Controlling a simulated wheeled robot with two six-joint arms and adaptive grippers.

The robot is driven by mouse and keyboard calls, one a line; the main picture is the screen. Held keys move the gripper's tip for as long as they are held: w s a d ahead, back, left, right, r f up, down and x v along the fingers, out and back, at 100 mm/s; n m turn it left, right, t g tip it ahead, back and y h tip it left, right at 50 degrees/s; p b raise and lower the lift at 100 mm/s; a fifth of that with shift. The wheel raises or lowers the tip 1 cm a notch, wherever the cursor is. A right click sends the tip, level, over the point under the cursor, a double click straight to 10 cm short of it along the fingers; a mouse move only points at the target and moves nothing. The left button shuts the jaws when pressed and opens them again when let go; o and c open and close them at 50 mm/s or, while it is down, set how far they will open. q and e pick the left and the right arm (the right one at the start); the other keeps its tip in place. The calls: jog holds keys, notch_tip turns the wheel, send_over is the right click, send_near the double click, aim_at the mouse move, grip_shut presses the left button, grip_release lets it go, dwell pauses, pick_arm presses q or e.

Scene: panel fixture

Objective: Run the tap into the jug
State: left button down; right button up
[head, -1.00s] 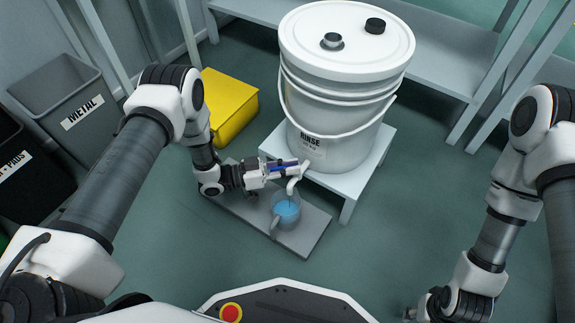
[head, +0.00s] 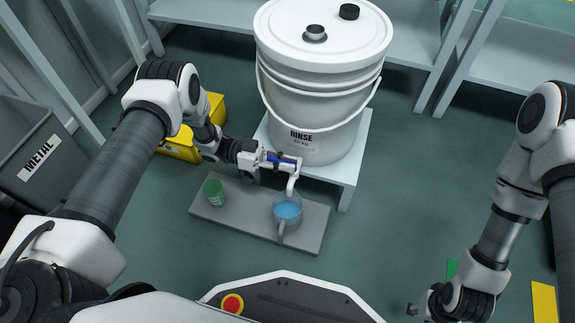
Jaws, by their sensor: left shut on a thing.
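The white bucket labelled RINSE (head: 316,105) has a white tap (head: 293,181) low on its front, with a blue handle (head: 286,158). My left gripper (head: 274,159) is at the tap and shut on the blue handle. The clear jug (head: 288,211) stands upright below the spout on a grey board (head: 250,224) and holds blue liquid. Its handle points toward me. I cannot make out a stream between spout and jug. My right gripper (head: 413,309) is low at the bottom right, away from the bucket; its fingers are too unclear to judge.
A green cup (head: 214,192) stands on the board left of the jug. The bucket rests on a white stand (head: 340,172). A yellow box (head: 181,148) and a grey METAL bin (head: 38,150) are at left. Shelving stands behind. The floor right of the stand is clear.

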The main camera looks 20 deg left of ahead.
pick_arm(q)
jog(key=shift+s+f+m+g, duration=0.15)
jog(key=shift+m+g, duration=0.25)
jog(key=shift+g, duration=0.4)
jog(key=c, duration=1.2)
grip_release()
jog(key=a, duration=1.2)
jog(key=shift+w, duration=0.4)
